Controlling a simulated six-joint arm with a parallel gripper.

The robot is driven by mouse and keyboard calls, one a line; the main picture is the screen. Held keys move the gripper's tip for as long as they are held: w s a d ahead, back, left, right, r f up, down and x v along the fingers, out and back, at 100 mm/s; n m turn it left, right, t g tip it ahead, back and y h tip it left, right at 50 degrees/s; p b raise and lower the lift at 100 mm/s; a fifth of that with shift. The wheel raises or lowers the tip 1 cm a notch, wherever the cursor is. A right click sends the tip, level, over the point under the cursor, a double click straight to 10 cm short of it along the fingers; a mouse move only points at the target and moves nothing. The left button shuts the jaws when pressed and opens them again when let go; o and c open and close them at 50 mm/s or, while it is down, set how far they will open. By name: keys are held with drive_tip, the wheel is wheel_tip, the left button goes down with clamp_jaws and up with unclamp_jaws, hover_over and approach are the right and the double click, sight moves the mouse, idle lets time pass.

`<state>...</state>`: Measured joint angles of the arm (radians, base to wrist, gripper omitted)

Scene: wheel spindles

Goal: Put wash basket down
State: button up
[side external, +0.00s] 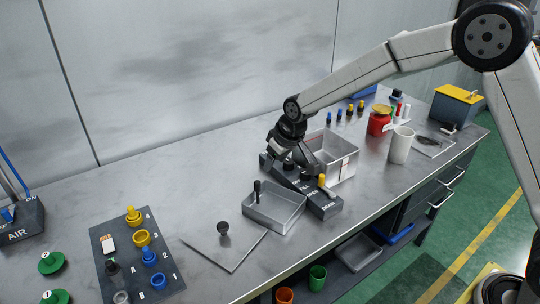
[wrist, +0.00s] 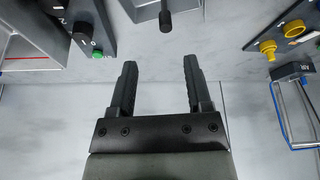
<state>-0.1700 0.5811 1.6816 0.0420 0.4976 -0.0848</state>
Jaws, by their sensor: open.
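The likely wash basket, a shallow grey metal tray (side external: 287,222) with an upright dark handle (side external: 257,188), rests on the bench at the middle of the side external view. In the wrist view, a dark handle (wrist: 165,18) shows at the top edge, with only a little of the tray around it. My gripper (side external: 302,163) is above and behind a dark block, between the tray and a deeper metal tank (side external: 347,171). In the wrist view my gripper (wrist: 160,75) has its fingers apart with nothing between them, clear of the handle.
The dark block (side external: 325,206) with a yellow knob (side external: 321,180) stands between tray and tank. A flat plate with a dark knob (side external: 222,228) lies left of the tray. A dark board (side external: 108,240) holds coloured parts further left. A white cup (side external: 400,146) and red container (side external: 379,123) stand right.

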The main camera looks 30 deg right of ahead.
drive_tip(key=s+d+m, duration=0.1)
drive_tip(key=s+d, duration=0.2)
drive_tip(key=s, duration=0.5)
drive_tip(key=s+d+f+g, duration=0.1)
drive_tip(key=s+d, duration=0.2)
drive_tip(key=s, duration=0.6)
drive_tip(key=s+d+m+h, duration=0.1)
drive_tip(key=s+d, duration=0.2)
drive_tip(key=s, duration=0.5)
drive_tip(key=shift+s+d+f+m+g, duration=0.25)
drive_tip(key=shift+s+d+m+g, duration=0.05)
drive_tip(key=shift+s, duration=0.05)
